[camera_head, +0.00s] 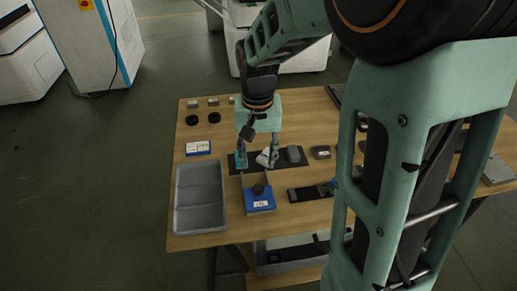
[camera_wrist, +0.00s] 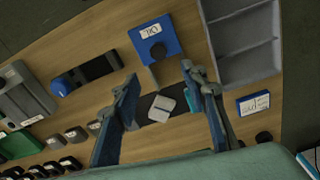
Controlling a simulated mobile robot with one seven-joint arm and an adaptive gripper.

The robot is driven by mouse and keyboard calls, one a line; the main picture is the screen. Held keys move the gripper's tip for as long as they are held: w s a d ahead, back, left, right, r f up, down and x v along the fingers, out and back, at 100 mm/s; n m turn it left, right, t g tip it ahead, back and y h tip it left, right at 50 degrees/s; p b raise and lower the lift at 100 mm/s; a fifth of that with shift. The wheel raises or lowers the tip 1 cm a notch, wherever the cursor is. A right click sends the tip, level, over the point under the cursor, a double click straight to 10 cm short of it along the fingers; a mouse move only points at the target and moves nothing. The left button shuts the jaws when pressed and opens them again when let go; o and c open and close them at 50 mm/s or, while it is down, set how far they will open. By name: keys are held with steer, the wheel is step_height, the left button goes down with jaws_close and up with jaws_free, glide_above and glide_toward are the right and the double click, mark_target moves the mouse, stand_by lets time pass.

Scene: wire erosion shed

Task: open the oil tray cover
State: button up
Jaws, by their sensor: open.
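The oil tray cover (camera_head: 259,204) is blue with a white label and a black knob. In the wrist view the cover (camera_wrist: 137,38) shows its label, which seems to read OIL, and the knob (camera_wrist: 157,51). A narrow pale part reaches from it toward my gripper; how the two join is unclear. My gripper (camera_head: 257,162) points down behind the cover, fingers spread and empty. In the wrist view my gripper (camera_wrist: 159,76) frames a pale block (camera_wrist: 162,108) lying on a dark mat; I see no contact with the block. The knob is outside the fingers.
A grey divided bin (camera_head: 200,198) stands left of the cover. A blue-and-white box (camera_head: 198,147) lies behind the bin. A black and blue tool (camera_head: 311,192) lies to the right. Several small blocks and black rings (camera_head: 214,117) are farther back. Bare wood separates these groups.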

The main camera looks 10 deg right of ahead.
mark_target(258, 188)
steer(key=f, duration=0.3)
steer(key=f+b, duration=0.1)
steer(key=f, duration=0.7)
steer(key=shift+s+f, duration=0.1)
steer(key=shift+s, duration=0.15)
jaws_close()
